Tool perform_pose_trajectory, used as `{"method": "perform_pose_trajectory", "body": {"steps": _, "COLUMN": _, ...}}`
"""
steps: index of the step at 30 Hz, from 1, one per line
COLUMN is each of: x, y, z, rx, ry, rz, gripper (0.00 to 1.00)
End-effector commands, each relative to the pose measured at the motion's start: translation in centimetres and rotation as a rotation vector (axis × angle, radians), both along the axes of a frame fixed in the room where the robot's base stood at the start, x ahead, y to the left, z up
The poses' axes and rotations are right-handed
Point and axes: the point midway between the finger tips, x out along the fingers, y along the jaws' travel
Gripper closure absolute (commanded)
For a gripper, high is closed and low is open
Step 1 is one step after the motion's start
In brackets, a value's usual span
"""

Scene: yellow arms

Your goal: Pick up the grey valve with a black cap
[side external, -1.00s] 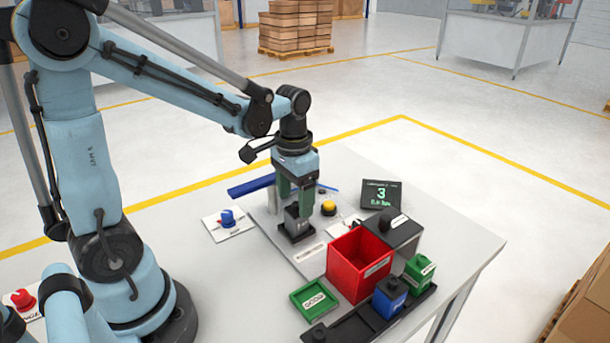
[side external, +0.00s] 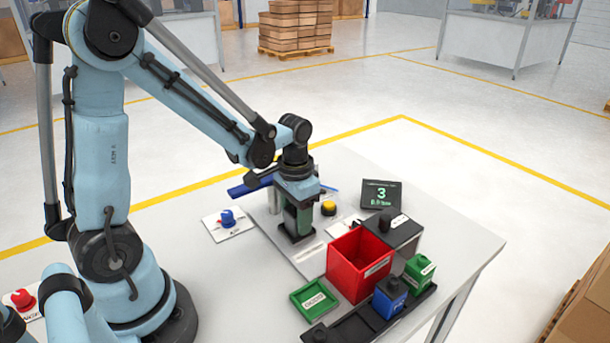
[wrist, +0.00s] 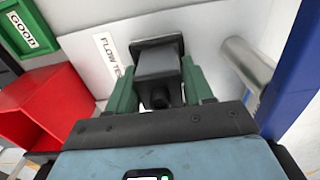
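A dark grey valve with a black cap (wrist: 158,65) stands in the wrist view, directly between my fingers. In the side view my gripper (side external: 299,218) is low over the test plate, and its green fingers mostly hide the valve. In the wrist view my gripper (wrist: 160,88) has one green finger against each side of the valve, with no clear gap on either side. It looks shut on the valve, which still stands at the plate.
A red bin (side external: 349,283) and a dark box (side external: 402,238) stand to the right. A green GOOD tray (side external: 314,299), a blue block (side external: 390,297) and a green block (side external: 419,270) are in front. A yellow button (side external: 328,208), small screen (side external: 381,195) and blue knob (side external: 228,217) are nearby.

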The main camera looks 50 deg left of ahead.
Motion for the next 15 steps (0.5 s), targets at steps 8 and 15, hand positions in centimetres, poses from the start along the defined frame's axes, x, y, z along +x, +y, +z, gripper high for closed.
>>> {"method": "perform_pose_trajectory", "body": {"steps": 8, "x": 0.0, "y": 0.0, "z": 0.02, "rx": 0.0, "ry": 0.0, "rz": 0.0, "gripper": 0.86}}
{"method": "perform_pose_trajectory", "body": {"steps": 15, "x": 0.0, "y": 0.0, "z": 0.11, "rx": 0.0, "ry": 0.0, "rz": 0.0, "gripper": 0.86}}
